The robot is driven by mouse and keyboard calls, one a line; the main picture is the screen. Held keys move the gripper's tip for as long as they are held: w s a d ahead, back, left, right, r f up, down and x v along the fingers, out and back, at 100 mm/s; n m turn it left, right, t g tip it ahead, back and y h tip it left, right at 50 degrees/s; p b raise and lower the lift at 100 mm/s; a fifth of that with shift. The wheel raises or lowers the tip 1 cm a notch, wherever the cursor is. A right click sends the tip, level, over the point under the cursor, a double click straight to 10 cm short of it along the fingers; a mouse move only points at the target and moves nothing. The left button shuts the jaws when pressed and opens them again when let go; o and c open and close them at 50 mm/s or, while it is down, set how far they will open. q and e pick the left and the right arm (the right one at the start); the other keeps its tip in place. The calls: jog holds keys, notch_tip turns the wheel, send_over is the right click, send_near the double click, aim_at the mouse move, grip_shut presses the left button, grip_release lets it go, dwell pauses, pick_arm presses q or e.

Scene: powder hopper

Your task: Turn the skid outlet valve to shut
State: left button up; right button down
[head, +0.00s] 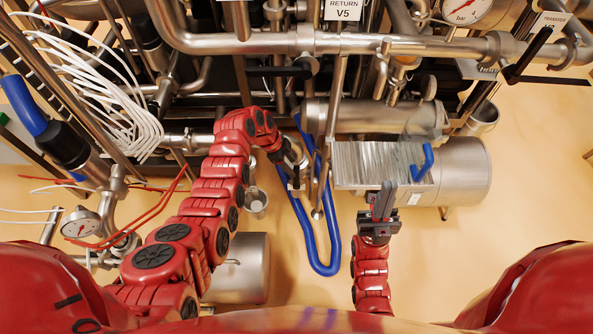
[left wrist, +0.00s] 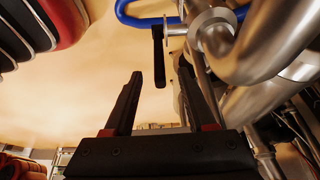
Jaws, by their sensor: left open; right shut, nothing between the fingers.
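In the left wrist view a black bar-shaped lever (left wrist: 159,56) hangs from a small steel fitting (left wrist: 176,29) on a pipe. It looks like the outlet valve's handle, but no label shows there. My left gripper (left wrist: 160,82) is open, and the lever appears beyond and between its fingertips, with no contact visible. In the head view my left gripper (head: 297,178) is beside the blue hose (head: 325,268), below the pipework; the lever cannot be made out there. My right gripper (head: 384,197) is shut and empty, in front of the ribbed steel housing (head: 370,165).
A steel motor cylinder (head: 465,172) and a blue handle (head: 423,165) are near my right gripper. A horizontal pipe (head: 350,43) crosses above. White cables (head: 125,120) and red cables (head: 160,215) are at left. Yellow floor (head: 430,260) is clear at lower right.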

aim_at(297, 172)
pick_arm(q)
jog(key=b+x, duration=0.1)
jog(key=x, duration=0.3)
jog(key=shift+b+x, duration=0.3)
jog(key=shift+x, duration=0.5)
grip_shut()
dwell(1.0)
